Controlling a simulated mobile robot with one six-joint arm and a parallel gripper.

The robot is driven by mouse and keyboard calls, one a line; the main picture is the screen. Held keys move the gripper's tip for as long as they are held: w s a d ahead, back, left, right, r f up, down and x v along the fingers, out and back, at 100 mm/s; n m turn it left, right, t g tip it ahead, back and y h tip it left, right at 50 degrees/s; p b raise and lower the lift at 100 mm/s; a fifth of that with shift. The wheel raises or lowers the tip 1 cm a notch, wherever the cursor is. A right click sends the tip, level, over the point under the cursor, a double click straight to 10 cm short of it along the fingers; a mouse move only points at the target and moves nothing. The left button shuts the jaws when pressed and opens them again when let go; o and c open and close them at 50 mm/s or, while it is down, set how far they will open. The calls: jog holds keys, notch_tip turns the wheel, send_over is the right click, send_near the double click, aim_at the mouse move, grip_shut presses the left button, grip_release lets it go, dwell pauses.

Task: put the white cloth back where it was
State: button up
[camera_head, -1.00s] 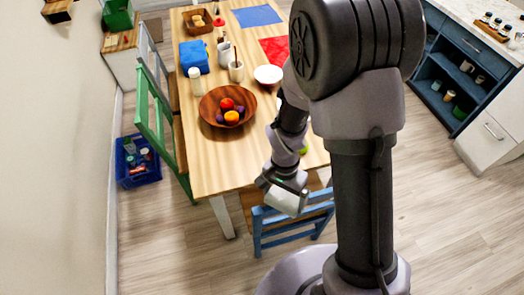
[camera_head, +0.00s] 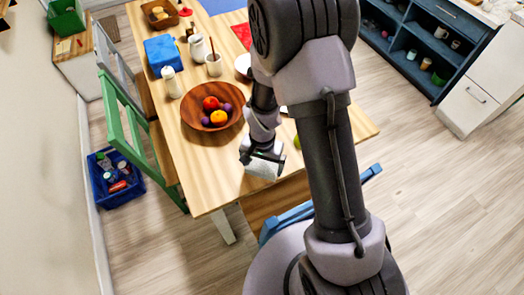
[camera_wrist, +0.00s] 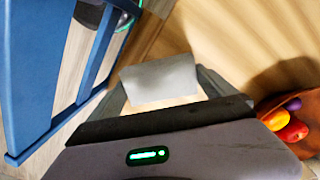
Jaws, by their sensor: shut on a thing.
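The white cloth (camera_head: 264,169) is a small pale folded piece held in my gripper (camera_head: 262,162), near the front edge of the wooden table (camera_head: 215,187) in the head view. In the wrist view the cloth (camera_wrist: 160,82) shows as a flat grey-white rectangle between the two fingertips of my gripper (camera_wrist: 162,88), which is shut on it. Whether the cloth touches the tabletop cannot be told.
A wooden fruit bowl (camera_head: 196,128) stands behind and left of the gripper, and shows at the wrist view's lower right (camera_wrist: 262,107). A blue chair (camera_wrist: 30,75) is close at the wrist view's left. A green chair (camera_head: 133,128) stands left of the table.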

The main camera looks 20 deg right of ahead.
jog(key=w, duration=0.2)
jog(key=w+d, duration=0.1)
jog(key=w, duration=0.2)
jog(key=w+d+b, duration=0.1)
jog(key=w, duration=0.1)
jog(key=shift+w+d+f, duration=0.15)
jog(key=shift+w+f, duration=0.15)
jog(key=shift+f, duration=0.1)
jog(key=f, duration=0.1)
jog(key=f+b, duration=0.2)
jog(key=shift+w+d+f, duration=0.1)
jog(key=shift+w+f, duration=0.15)
jog(key=shift+f, duration=0.15)
jog(key=shift+r, duration=0.15)
